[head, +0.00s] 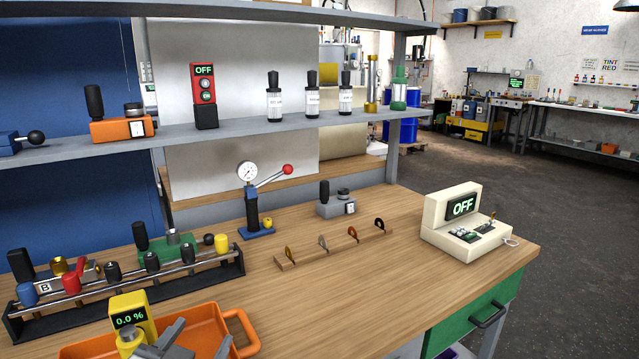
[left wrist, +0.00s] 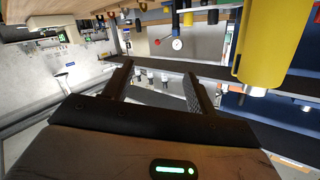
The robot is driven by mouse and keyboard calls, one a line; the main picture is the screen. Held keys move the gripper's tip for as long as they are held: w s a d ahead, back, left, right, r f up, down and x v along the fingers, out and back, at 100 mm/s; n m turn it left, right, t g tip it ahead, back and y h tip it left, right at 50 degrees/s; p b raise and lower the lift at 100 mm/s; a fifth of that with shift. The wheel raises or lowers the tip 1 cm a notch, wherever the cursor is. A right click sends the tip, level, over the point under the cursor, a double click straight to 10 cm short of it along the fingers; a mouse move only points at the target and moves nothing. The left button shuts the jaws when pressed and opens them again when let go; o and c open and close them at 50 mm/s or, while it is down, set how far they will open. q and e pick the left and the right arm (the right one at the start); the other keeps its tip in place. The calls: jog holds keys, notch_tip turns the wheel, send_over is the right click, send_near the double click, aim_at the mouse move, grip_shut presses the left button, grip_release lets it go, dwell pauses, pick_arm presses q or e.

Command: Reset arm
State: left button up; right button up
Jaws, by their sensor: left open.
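My left gripper (head: 197,338) shows at the bottom of the head view, in front of an orange tray (head: 205,310). In the left wrist view its two dark fingers (left wrist: 157,85) stand apart with nothing between them. A yellow device (head: 128,312) reading 0.0 % stands just left of the gripper in the head view. A large yellow part (left wrist: 260,45) shows at the upper right of the left wrist view, apart from the fingers. My right gripper is in neither view.
A gauge press (head: 256,205), a strip of hooks (head: 335,250) and a white OFF box (head: 465,225) stand further right. A shelf (head: 230,133) crosses above. The bench's front middle is clear.

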pick_arm(q)
jog(key=s+a+f+n+g, duration=0.2)
jog(key=s+a+f+g, duration=0.1)
jog(key=s+f+g, duration=1.3)
jog(key=w+d+f+t+h, duration=0.1)
jog(key=d+f+t+h, duration=0.1)
jog(key=d+f+t, duration=0.4)
jog(key=shift+t, duration=2.1)
jog(key=shift+f, duration=0.1)
